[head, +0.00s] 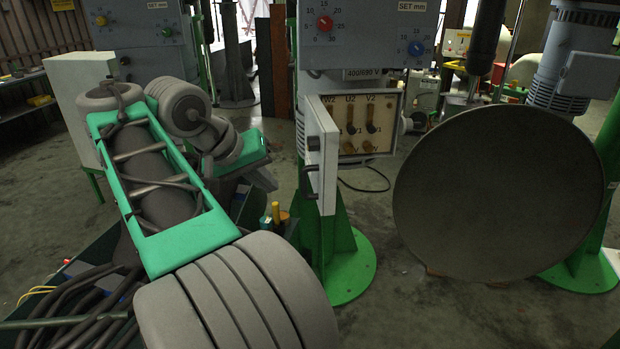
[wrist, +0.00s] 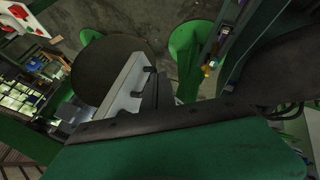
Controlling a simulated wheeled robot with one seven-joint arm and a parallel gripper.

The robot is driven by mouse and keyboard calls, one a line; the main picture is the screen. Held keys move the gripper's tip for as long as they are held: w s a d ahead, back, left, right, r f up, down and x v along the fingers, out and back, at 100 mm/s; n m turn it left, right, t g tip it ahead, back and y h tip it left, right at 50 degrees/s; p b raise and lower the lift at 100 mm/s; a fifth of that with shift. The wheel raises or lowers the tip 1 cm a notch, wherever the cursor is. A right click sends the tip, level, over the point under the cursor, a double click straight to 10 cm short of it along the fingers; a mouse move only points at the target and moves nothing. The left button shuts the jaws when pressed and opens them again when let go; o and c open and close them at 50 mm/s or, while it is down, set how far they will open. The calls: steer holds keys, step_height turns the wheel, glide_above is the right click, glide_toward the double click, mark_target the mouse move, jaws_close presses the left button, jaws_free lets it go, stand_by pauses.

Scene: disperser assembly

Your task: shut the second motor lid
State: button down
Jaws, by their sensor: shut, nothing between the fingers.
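The motor lid (head: 322,155) is a pale grey panel on the middle motor's terminal box. It stands open at the box's left side, swung out towards me, with dark latches on its edge. The open box (head: 360,122) shows its terminals, marked W2, U2 and V2. My gripper (head: 262,180) is left of the lid, with a small gap between them in the head view. The lid also shows in the wrist view (wrist: 124,84), just beyond the dark fingers (wrist: 154,94). The fingers are shut and empty. Whether they touch the lid is unclear.
A large round dark disc (head: 497,195) stands right of the box. The motor's green stand (head: 345,265) is below the lid. A yellow-topped item (head: 276,212) is below my gripper. A pale cabinet (head: 75,105) is at far left. Floor between stand and disc is mostly clear.

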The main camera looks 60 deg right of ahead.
mark_target(306, 198)
steer(key=s+d+f+b, duration=0.1)
steer(key=d+f, duration=0.1)
steer(key=s+d+f, duration=0.2)
steer(key=d+f, duration=0.1)
steer(key=s+d+f+b, duration=0.1)
steer(key=s+d+f, duration=0.1)
steer(key=shift+d+f+b, duration=0.25)
steer(key=shift+d+b, duration=0.05)
steer(key=shift+s+d+f, duration=0.1)
steer(key=shift+s+d, duration=0.2)
steer(key=shift+s, duration=0.05)
